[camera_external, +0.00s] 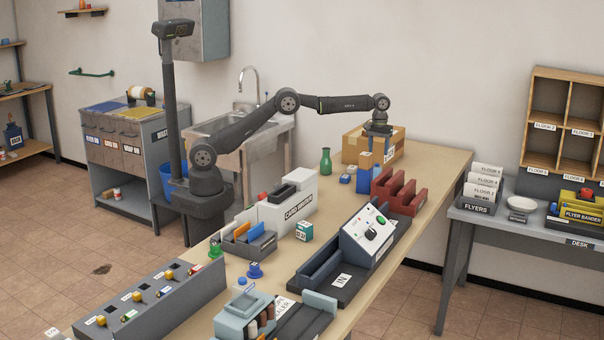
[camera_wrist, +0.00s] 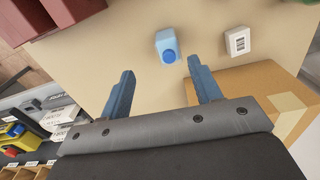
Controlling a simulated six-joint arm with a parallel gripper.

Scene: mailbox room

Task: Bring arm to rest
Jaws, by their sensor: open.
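My gripper (camera_external: 377,137) is at the end of my outstretched arm, above the far part of the table (camera_external: 440,180), pointing down. In the wrist view its two blue fingers (camera_wrist: 160,90) are spread apart with nothing between them. A blue bottle-like item (camera_wrist: 166,46) lies on the table just beyond the fingertips, apart from them. A white labelled block (camera_wrist: 238,41) is to its right.
A dark red divided rack (camera_external: 398,192), a green flask (camera_external: 326,161) and the card washer (camera_external: 290,205) stand near my arm. A control box (camera_external: 368,234) and trays fill the table's front. A flyer desk (camera_external: 500,220) is at right. Bare table shows along the right edge.

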